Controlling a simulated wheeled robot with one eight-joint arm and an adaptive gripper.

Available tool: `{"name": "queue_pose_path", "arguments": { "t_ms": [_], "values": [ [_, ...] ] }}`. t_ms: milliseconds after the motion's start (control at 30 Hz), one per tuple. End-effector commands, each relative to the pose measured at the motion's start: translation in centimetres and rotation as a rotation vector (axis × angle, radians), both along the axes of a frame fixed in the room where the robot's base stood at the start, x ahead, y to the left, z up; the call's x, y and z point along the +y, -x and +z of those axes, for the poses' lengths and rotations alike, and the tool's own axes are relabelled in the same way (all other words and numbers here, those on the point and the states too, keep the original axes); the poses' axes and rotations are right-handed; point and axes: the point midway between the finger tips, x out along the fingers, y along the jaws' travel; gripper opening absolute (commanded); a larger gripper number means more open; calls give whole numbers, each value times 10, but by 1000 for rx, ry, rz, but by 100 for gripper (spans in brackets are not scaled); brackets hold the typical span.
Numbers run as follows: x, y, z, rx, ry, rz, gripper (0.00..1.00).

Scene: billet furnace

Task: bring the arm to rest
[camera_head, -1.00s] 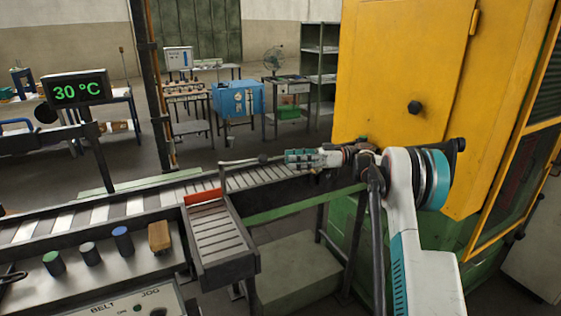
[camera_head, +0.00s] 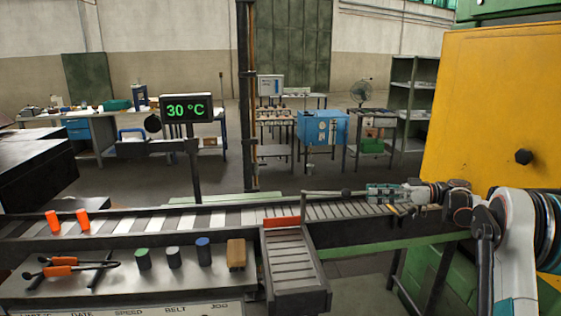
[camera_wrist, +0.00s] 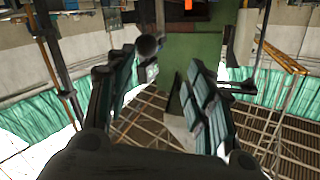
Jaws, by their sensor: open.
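My arm reaches in from the right edge of the head view. My gripper (camera_head: 368,192), with teal finger pads, points left, level with or just above the far part of the roller conveyor (camera_head: 335,209). In the wrist view my gripper (camera_wrist: 158,85) has its two fingers wide apart with nothing held between them. A dark rod with a round knob shows just left of the fingertips in the head view; I cannot tell whether they touch.
The yellow furnace cabinet (camera_head: 490,120) stands close behind my arm. Two glowing orange billets (camera_head: 53,222) (camera_head: 83,220) are on the conveyor at left. Tongs (camera_head: 62,262), several small cylinders and a tan block (camera_head: 236,254) lie on the front bench. A 30 °C display (camera_head: 188,107) stands behind.

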Motion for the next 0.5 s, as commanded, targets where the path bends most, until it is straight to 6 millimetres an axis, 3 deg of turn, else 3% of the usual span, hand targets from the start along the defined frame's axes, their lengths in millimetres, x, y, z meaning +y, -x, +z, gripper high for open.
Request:
{"name": "queue_pose_path", "arguments": {
  "t_ms": [267, 500],
  "values": [
    [71, 26, 38, 241, 167, -78, 49],
    [122, 72, 57, 422, 329, -186, 49]
  ]
}}
